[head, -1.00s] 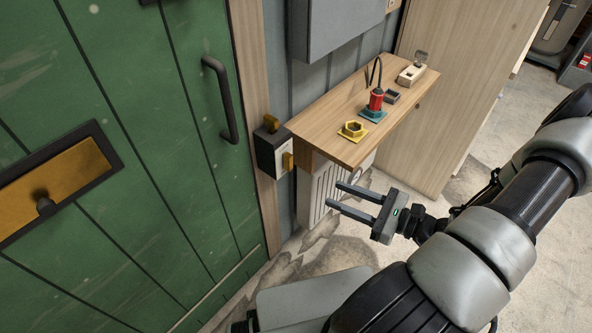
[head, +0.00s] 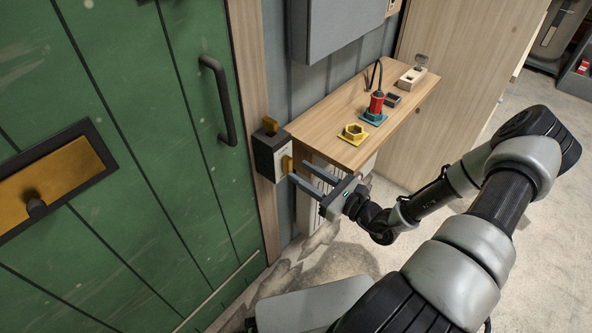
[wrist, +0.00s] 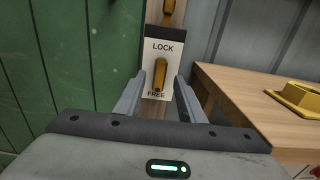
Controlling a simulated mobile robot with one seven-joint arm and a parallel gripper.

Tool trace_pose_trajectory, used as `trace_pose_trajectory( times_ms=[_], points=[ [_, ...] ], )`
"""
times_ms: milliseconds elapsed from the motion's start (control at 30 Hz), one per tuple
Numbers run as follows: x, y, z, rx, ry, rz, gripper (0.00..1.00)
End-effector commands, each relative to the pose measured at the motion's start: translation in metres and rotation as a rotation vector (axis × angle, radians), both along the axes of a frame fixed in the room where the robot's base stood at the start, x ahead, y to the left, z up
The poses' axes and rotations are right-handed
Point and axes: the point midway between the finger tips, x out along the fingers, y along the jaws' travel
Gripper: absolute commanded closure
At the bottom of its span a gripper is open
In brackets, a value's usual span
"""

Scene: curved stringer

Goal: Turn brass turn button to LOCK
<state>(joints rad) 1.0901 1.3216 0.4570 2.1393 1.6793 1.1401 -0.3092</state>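The brass turn button (wrist: 160,75) is on a white plate (wrist: 164,50) marked LOCK at the top and FREE at the bottom. It stands about upright, its lower end next to FREE. In the head view the brass button (head: 287,164) shows on the side of the dark box (head: 268,152) by the door frame. My gripper (head: 298,167) is open, its fingers pointing at the plate. In the wrist view one finger is on each side of the button's lower part. I cannot tell whether either finger touches it.
A wooden shelf (head: 325,135) is close to the right of the box, with a yellow hexagonal socket (head: 354,133) near its front edge and a red plug (head: 376,103) behind. The green door (head: 150,120) with a black handle (head: 221,105) is at left.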

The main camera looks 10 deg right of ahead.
Motion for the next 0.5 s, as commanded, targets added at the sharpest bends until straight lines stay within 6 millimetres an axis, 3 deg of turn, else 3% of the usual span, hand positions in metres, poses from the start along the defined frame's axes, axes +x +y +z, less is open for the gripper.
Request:
trace_pose_trajectory(
  times_ms=[200, 500],
  points=[
    [0.021, 0.016, 0.0, -0.001, -0.002, 0.002, 0.64],
    [0.025, 0.018, 0.0, -0.001, 0.0, 0.0, 0.64]
  ],
)
